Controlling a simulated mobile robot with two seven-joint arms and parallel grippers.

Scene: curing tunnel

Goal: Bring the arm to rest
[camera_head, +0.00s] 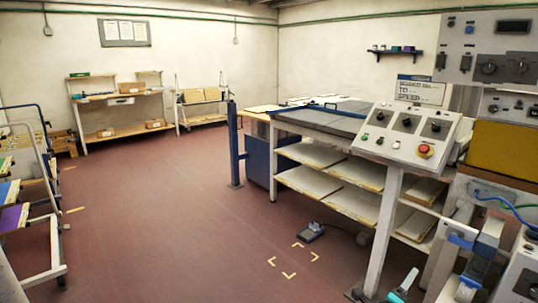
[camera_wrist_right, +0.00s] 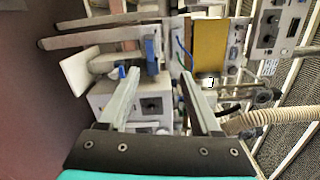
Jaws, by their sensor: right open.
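My left gripper is not in view.
A sloped control panel (camera_head: 407,133) with a red button overhangs the table's right end. Machinery with a yellow panel (camera_head: 503,150) stands at the right. A foot pedal (camera_head: 310,232) lies on the floor near yellow corner marks. A rack (camera_head: 45,215) stands at left. The middle floor is clear.

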